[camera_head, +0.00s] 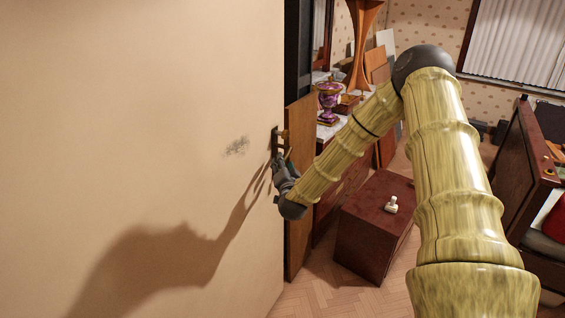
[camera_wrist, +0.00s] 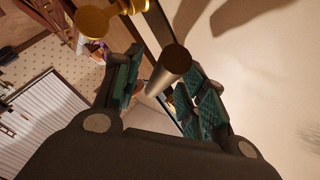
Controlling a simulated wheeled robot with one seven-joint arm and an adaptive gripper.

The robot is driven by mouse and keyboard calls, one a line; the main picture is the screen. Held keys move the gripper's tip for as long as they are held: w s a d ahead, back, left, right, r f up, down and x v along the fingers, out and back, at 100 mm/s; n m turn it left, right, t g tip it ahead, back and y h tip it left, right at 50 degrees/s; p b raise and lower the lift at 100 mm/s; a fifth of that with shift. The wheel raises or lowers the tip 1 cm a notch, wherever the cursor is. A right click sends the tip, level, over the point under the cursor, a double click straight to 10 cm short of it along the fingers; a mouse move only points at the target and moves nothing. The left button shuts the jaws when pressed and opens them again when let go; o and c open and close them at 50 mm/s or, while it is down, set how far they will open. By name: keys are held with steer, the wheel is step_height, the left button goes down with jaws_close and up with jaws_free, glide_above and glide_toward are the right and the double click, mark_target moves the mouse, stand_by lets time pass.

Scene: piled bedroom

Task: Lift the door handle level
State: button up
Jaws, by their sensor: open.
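The door handle is partly hidden in the head view, where a small brass-coloured part (camera_head: 283,134) shows beside the wall edge. In the wrist view a metal bar with a dark round end (camera_wrist: 172,68), seemingly the handle's lever, lies between my fingers. A brass knob-like piece (camera_wrist: 92,22) shows above it. My gripper (camera_head: 284,162) is at the handle, just below the brass part. In the wrist view my gripper (camera_wrist: 166,72) is open, with teal pads on both sides of the bar. I cannot tell whether either pad touches it.
A plain beige surface (camera_head: 140,120) fills the left, with my arm's shadow on it. A dark red box (camera_head: 375,225) with a small pale object (camera_head: 392,204) stands on the floor. A purple vase (camera_head: 328,100) stands on a cluttered dresser behind my arm.

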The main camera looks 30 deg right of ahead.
steer(key=shift+w+d, duration=0.2)
steer(key=shift+w, duration=0.2)
